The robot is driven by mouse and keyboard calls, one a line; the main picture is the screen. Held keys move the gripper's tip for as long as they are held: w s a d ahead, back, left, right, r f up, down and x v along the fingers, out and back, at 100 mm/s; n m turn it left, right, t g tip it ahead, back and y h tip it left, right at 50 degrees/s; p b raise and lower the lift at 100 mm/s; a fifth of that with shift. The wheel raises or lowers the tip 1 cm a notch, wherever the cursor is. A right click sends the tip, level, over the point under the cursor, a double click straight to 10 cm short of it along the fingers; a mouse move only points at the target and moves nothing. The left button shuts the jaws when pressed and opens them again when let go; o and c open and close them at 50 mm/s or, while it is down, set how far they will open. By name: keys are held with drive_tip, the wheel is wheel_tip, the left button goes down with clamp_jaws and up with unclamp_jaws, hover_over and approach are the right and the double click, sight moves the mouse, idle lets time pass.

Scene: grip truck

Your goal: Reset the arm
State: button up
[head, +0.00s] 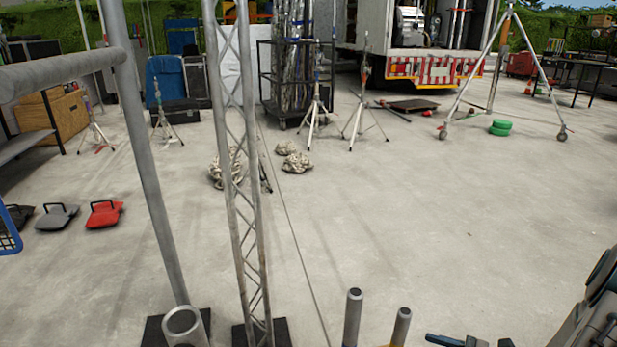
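My gripper is not visible in the head view, so its opening and anything it may hold are hidden. A grey-green rounded part (592,312) enters at the bottom right corner; I cannot tell whether it belongs to my arm or to other equipment.
A lattice truss tower (243,190) and a grey pole (148,170) stand close in front. Pipe ends (352,318) rise at the bottom. Flat weights (103,213) lie left. Tripod stands (315,110) and a truck (420,50) are behind. The concrete centre-right is clear.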

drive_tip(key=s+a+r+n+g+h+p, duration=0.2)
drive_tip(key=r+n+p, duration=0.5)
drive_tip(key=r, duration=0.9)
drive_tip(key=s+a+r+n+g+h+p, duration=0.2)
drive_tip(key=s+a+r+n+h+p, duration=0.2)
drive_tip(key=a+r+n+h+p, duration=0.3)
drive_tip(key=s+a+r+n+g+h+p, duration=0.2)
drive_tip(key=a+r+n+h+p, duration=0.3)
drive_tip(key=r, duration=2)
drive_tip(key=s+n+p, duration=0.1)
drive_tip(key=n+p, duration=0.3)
drive_tip(key=p, duration=0.6)
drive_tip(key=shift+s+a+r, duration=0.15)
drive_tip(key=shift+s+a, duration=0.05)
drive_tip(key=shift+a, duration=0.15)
